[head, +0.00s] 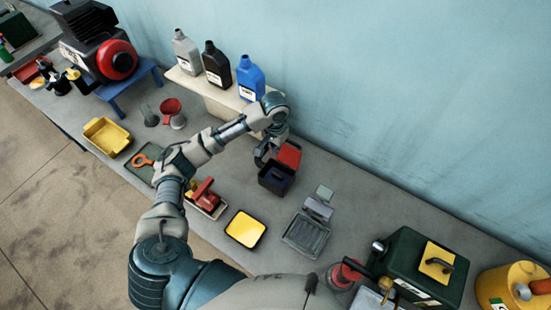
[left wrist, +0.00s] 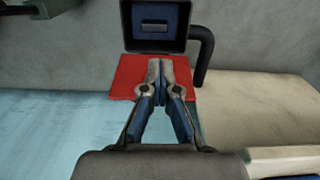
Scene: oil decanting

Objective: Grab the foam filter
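A small open black box (head: 277,178) stands on the bench near the wall, with its red lid (head: 289,154) raised behind it. In the left wrist view the black box (left wrist: 126,40) is at the top, with the red lid (left wrist: 128,78) below it. A dark blue insert (left wrist: 177,18) with a darker block at its centre lies inside; I cannot tell whether this is the foam filter. My left gripper (head: 262,155) is beside the lid and box. Its fingertips (left wrist: 160,66) are together in front of the lid, with nothing visible between them. My right gripper is not in view.
A yellow-filled tray (head: 245,229), a red tool on a tray (head: 204,194) and a grey ribbed tray (head: 306,236) are nearby. Bottles (head: 250,78) stand on a raised shelf behind my arm. A green case (head: 420,262) is at the right. The wall bounds the bench.

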